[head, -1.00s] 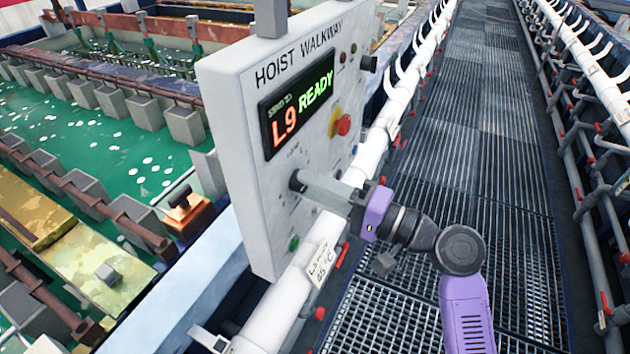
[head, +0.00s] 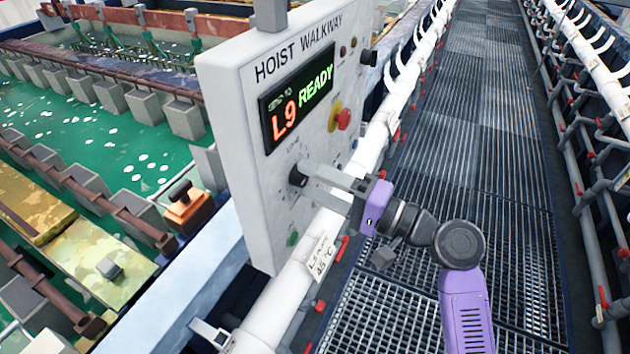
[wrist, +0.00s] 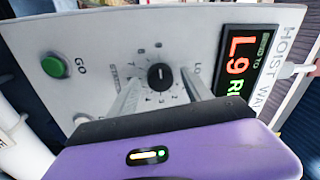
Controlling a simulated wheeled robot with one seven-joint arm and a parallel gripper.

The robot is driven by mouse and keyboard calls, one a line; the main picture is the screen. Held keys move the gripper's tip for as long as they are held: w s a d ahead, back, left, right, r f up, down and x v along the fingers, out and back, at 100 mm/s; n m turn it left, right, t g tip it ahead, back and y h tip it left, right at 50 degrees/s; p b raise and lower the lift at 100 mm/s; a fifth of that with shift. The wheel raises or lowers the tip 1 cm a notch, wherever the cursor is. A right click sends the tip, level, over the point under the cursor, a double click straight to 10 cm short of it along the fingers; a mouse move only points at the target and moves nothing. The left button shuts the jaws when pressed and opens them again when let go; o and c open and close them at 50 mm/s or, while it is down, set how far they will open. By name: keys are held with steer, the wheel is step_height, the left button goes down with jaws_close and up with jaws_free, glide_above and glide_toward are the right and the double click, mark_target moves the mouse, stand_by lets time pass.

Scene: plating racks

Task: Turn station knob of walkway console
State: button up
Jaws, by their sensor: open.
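The walkway console (head: 225,85) is a pale upright panel marked HOIST WALKWAY. Its display (head: 297,98) reads L9 READY. The black station knob (head: 297,175) sits below the display, at the panel's left. In the wrist view the knob (wrist: 160,77) shows a light pointer mark, with a ring of marks around it. My gripper (head: 317,184) is open in front of the panel, its two pale fingers reaching toward the knob. In the wrist view the fingertips stand on either side of the knob, apart from it; their depth relative to it is hard to tell.
A green GO button (wrist: 55,67) lies beside the knob, and a red button (head: 343,119) on yellow is near the display. A white pipe (head: 325,228) runs along the panel's front edge. Green tanks (head: 120,150) lie left; the grated walkway (head: 480,130) is clear.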

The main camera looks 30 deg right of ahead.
steer(key=b+v, duration=0.2)
steer(key=v, duration=0.5)
steer(key=shift+s+d+b, duration=0.25)
steer(key=shift+s+b, duration=0.05)
steer(key=shift+b, duration=0.05)
